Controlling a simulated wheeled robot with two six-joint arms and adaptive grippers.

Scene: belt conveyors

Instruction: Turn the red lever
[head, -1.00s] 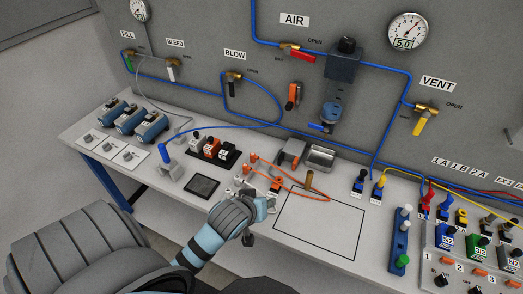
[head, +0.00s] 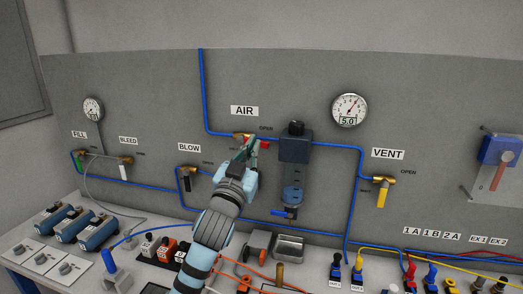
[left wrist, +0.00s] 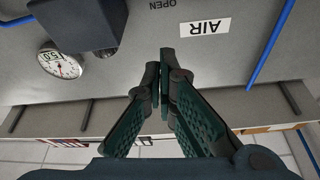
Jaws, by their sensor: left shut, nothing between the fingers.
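The red lever (head: 264,145) is on the brass valve (head: 242,136) under the AIR sign (head: 244,111). It points right, roughly along the blue pipe, and is partly hidden behind my left gripper. My left gripper (head: 247,146) is at the valve, in front of the lever's left part. In the left wrist view its fingers (left wrist: 162,58) are together with nothing seen between them, and the AIR sign (left wrist: 205,26) shows upside down. The lever cannot be made out there. I cannot tell whether the fingers touch the lever. My right gripper is not in view.
A dark regulator block (head: 296,146) stands just right of the lever. Blue pipe (head: 203,85) runs along the panel. The BLOW valve (head: 188,171) is lower left and the VENT valve (head: 381,182) to the right. The panel above the AIR sign is mostly clear.

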